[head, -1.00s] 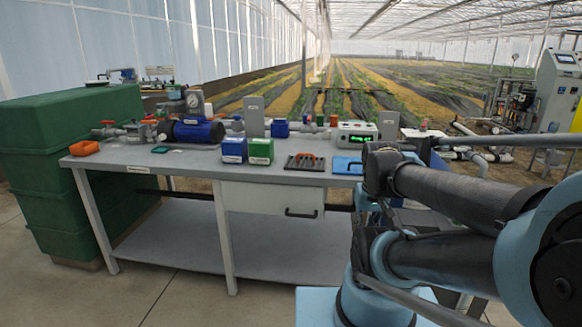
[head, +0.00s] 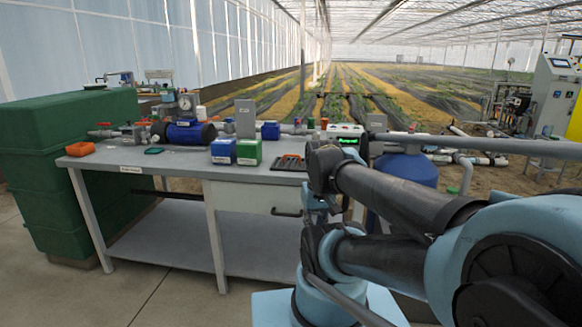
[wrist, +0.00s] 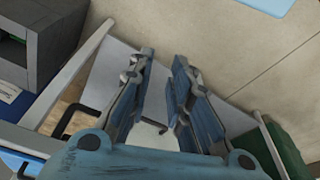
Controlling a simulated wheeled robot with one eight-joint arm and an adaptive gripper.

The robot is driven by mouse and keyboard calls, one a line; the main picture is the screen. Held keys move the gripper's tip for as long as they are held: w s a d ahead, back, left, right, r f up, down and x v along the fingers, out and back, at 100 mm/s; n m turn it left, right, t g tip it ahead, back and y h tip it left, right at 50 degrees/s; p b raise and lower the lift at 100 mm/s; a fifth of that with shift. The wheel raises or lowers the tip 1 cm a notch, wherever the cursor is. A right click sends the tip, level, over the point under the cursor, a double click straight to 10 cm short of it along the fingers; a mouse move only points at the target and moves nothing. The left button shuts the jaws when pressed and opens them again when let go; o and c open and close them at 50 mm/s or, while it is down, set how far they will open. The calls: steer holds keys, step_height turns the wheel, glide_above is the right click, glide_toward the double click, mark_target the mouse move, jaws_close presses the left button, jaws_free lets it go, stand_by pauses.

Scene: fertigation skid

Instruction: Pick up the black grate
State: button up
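A dark, slotted flat piece (head: 289,162) lies on the workbench in the head view, right of the green box, with orange bits at its far edge. It seems to be the black grate, but my arm partly covers it and it is too small to be sure. The grate cannot be made out in the wrist view.
A blue barrel (head: 408,170) stands to the right.

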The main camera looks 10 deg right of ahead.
steer(key=w+r+n, duration=0.5)
steer(key=w+r, duration=0.5)
steer(key=w, duration=0.4)
steer(key=w+r+n, duration=0.5)
steer(key=w+r, duration=0.5)
steer(key=w, duration=0.5)
steer(key=n, duration=0.4)
glide_above(284, 159)
steer(key=d, duration=0.3)
steer(key=shift+h, duration=0.3)
steer(key=f, duration=0.6)
steer(key=s+f, duration=0.1)
steer(key=f, duration=0.2)
steer(key=shift+a, duration=0.2)
steer(key=shift+w+d+f, duration=0.1)
steer(key=shift+w+f, duration=0.1)
steer(key=shift+f, duration=1.15)
steer(key=shift+w+f, duration=0.2)
steer(key=shift+f, duration=1.15)
jaws_close()
